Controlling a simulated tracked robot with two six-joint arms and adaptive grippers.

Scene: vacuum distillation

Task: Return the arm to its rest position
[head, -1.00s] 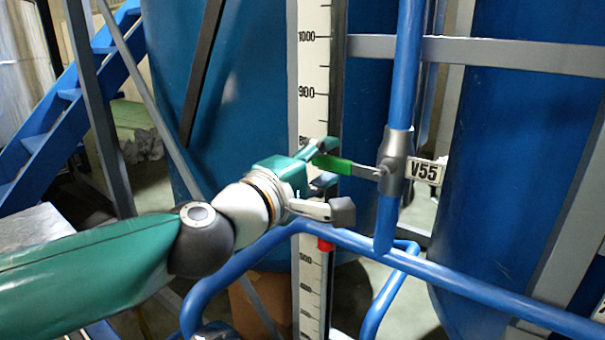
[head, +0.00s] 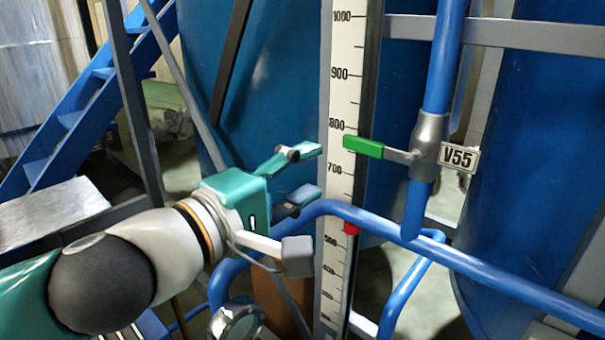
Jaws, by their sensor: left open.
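My left arm comes in from the lower left. Its left gripper (head: 312,172) is open and empty, with its fingers pointing right, in front of the level scale (head: 342,105). The valve V55 (head: 430,140) is on a vertical blue pipe to the right of the gripper. Its green handle (head: 363,147) points left, roughly level. The gripper's fingertips are a little left of the handle and look apart from it. My right gripper is out of view.
A blue pipe rail (head: 480,262) runs from below the gripper to the lower right. Large blue tanks (head: 540,150) stand behind. A red marker (head: 351,228) sits on the scale. Blue stairs (head: 75,115) and a metal surface (head: 50,210) are at the left.

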